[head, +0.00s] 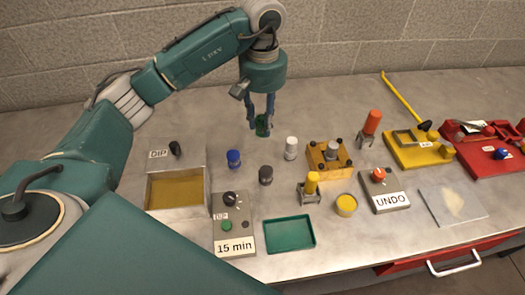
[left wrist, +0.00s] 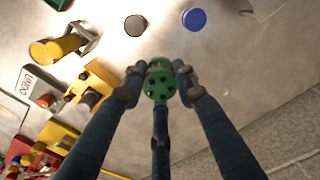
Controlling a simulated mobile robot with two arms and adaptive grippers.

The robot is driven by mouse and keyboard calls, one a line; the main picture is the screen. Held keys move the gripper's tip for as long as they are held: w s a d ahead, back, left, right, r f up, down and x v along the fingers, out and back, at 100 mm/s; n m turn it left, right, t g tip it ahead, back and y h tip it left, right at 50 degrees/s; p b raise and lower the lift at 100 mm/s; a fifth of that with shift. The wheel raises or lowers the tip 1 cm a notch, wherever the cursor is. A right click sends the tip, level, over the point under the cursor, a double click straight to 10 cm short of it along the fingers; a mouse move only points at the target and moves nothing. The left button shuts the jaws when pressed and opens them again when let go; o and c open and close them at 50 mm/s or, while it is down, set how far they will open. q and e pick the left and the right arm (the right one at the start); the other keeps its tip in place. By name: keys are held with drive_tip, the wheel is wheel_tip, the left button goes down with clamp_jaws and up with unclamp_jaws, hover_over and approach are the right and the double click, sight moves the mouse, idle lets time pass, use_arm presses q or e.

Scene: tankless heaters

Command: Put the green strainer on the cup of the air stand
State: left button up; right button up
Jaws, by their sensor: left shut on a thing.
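The green strainer (head: 262,130) is between the fingers of my left gripper (head: 262,118), held over the back middle of the bench. In the left wrist view, the strainer (left wrist: 160,86) shows a round green face with dark holes, and the left gripper (left wrist: 158,74) is shut on it. No stand bears a readable air label. Two small grey stands show: one with a yellow cylinder (head: 312,182), one with an orange cylinder (head: 371,122). I cannot tell which, if either, is the air stand. My right gripper is not in view.
Near the strainer stand blue (head: 234,158), dark (head: 266,175) and white (head: 291,148) cylinders and a yellow block fixture (head: 328,160). A DIP tank (head: 178,192), a timer box (head: 233,245), a green tray (head: 290,234) and an UNDO box (head: 386,199) lie nearer. The back bench is clear.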

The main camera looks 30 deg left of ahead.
use_arm(q)
wheel_tip(320, 180, down, 8)
drive_tip(key=shift+f+p, duration=0.1)
drive_tip(key=shift+p, duration=0.9)
wheel_tip(320, 180, down, 4)
drive_tip(key=shift+f+p, duration=0.25)
drive_tip(key=shift+p, duration=0.45)
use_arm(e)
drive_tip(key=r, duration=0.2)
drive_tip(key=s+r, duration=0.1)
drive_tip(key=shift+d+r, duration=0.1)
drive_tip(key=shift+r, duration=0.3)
use_arm(q)
drive_tip(key=shift+f, duration=0.1)
drive_tip(key=shift+f+b, duration=0.1)
drive_tip(key=shift+b, duration=0.2)
drive_tip(key=o, duration=1.2)
drive_tip(key=shift+c, duration=0.2)
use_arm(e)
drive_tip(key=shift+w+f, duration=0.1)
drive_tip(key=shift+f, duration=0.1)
